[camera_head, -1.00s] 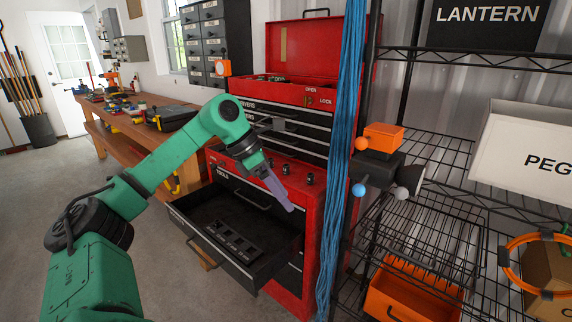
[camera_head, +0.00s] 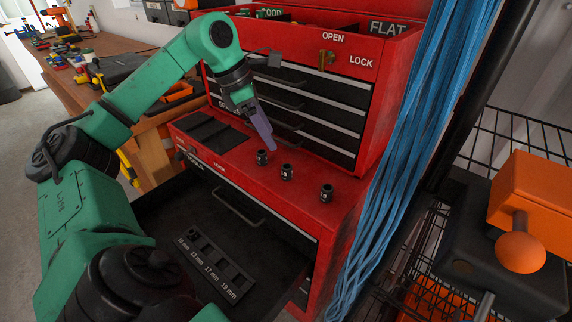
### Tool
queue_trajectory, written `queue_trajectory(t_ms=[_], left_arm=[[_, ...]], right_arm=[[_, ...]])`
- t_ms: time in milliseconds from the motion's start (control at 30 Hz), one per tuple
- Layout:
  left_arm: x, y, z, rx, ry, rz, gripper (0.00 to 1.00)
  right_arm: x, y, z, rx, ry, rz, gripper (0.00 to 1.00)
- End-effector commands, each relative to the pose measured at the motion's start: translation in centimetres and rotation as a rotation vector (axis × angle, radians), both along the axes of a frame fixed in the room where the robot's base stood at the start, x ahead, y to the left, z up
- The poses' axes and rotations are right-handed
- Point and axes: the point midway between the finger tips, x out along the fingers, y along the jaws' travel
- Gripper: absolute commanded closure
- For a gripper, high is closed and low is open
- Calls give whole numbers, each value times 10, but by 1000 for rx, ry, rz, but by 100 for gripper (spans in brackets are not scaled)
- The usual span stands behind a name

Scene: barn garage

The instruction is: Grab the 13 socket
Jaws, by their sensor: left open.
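Three small black sockets stand upright on the red chest's ledge: a left one (camera_head: 262,157), a middle one (camera_head: 287,172) and a right one (camera_head: 326,193). Their size marks are too small to read, so I cannot tell which is the 13. My left gripper (camera_head: 261,128) is open and empty, its pale purple fingers pointing down just behind and above the left socket. I cannot tell whether they touch it. A black socket tray (camera_head: 216,265), labelled 10, 13, 17 and 19 mm, lies in the open drawer. My right gripper is out of view.
The open drawer (camera_head: 170,206) juts out below the ledge of the red tool chest (camera_head: 345,222). Closed upper drawers (camera_head: 312,100) rise behind the sockets. Blue cables (camera_head: 420,130) hang at the right, beside a wire rack with an orange box (camera_head: 535,190). A wooden bench (camera_head: 110,90) stands left.

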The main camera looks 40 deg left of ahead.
Motion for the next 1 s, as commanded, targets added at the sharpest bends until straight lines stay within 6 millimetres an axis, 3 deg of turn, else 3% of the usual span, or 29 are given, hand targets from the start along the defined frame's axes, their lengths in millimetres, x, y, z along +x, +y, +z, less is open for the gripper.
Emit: queue_trajectory(t_ms=[33,200,500,600,800,967,1000], left_arm=[[3,-4,-19,0,5,-2,31],[15,-13,-51,-1,4,0,31],[27,-29,-92,-3,4,0,31],[30,-32,-104,-2,2,1,31],[31,-32,-106,-1,0,2,31],[31,-32,-105,0,0,1,92],[31,-32,-105,0,0,1,100]], right_arm=[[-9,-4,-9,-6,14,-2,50],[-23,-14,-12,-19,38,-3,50],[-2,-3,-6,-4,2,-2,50],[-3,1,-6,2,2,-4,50],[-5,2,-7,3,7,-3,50],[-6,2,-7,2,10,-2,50],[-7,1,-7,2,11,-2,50]])
